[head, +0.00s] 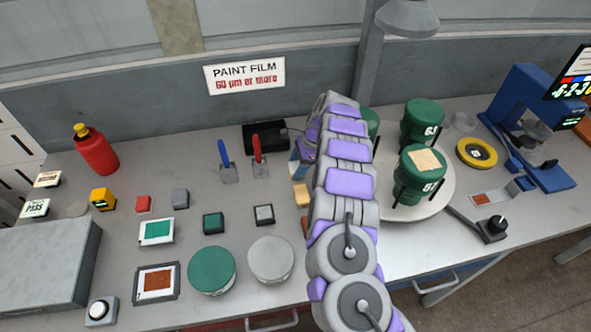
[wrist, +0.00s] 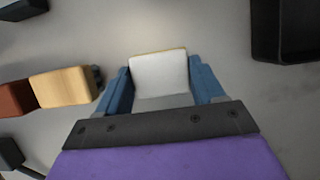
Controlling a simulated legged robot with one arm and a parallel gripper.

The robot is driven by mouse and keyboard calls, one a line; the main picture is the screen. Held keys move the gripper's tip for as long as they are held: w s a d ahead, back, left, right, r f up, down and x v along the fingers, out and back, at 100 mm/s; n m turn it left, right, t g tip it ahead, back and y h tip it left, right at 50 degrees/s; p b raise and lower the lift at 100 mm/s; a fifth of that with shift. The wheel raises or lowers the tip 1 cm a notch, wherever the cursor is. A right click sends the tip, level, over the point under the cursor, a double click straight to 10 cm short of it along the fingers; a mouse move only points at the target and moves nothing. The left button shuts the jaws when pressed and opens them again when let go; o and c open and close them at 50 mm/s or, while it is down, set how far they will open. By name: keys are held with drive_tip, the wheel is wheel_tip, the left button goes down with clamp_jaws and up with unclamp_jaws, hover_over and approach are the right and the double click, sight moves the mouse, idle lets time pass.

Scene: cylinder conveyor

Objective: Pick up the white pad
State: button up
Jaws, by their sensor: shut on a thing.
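The white pad (wrist: 160,74) sits between the two blue fingers of my gripper (wrist: 162,86) in the wrist view. My gripper is shut on it, with a finger against each side. The pad's white face shows, with a thin tan edge along its far side. I cannot tell whether the pad touches the table.
A tan block (wrist: 62,88) and a reddish-brown block lie left of the fingers. A black tray (head: 265,137) stands behind the gripper. Green cylinders (head: 413,183) stand on a round turntable (head: 440,196) to the right. Several small blocks and lids lie to the left.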

sight(297, 167)
drive_tip(key=shift+r, duration=0.1)
wheel_tip(297, 167, up, 10)
drive_tip(key=p, duration=0.2)
idle(0.3)
